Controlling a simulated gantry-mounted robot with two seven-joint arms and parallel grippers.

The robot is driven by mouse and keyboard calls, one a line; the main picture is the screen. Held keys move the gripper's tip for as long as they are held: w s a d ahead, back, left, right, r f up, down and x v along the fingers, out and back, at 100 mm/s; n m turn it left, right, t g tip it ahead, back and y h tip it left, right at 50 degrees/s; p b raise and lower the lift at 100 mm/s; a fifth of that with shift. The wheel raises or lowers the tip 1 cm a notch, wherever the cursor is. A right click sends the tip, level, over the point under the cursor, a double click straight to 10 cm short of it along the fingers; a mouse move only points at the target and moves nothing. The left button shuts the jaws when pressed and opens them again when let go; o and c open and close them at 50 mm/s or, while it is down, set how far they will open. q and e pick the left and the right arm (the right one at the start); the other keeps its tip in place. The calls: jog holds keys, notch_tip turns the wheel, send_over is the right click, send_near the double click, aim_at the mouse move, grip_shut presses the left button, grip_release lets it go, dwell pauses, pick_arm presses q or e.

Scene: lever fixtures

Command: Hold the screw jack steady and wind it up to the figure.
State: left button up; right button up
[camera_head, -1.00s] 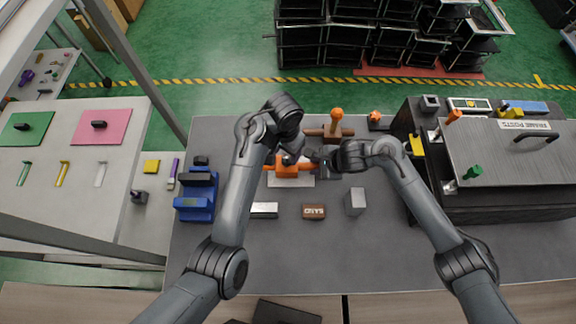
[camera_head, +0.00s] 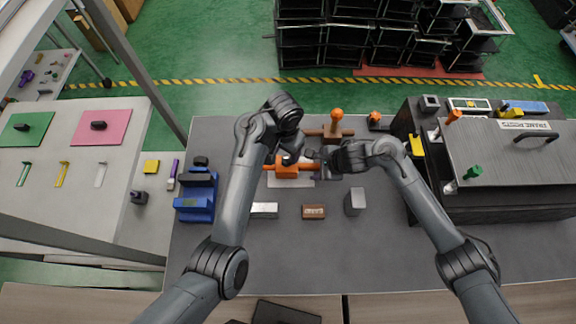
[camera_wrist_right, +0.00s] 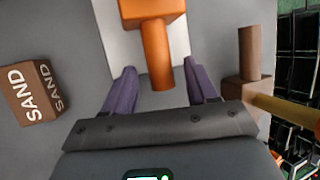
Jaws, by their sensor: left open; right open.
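The screw jack (camera_head: 287,171) is an orange block with an orange bar, standing on a white plate (camera_head: 277,183) at the middle of the table. My left gripper (camera_head: 289,160) is open at the jack's top; the arm partly hides the jack, and I cannot tell whether they touch. My right gripper (camera_head: 318,160) is open at the jack's right side. In the right wrist view, the bar (camera_wrist_right: 157,60) sticks out from the orange block (camera_wrist_right: 150,12) and its end lies between the two purple fingers of my right gripper (camera_wrist_right: 161,80), with gaps on both sides. No figure is readable.
A brown SAND block (camera_head: 314,211), a grey block (camera_head: 355,201) and a silver block (camera_head: 264,210) stand in front. A blue fixture (camera_head: 195,207) is at left. A brown fixture with an orange knob (camera_head: 337,115) stands behind the jack. A large dark bench (camera_head: 500,195) bounds the right.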

jog(key=v, duration=0.7)
jog(key=shift+d+r, duration=0.15)
jog(key=shift+r, duration=0.1)
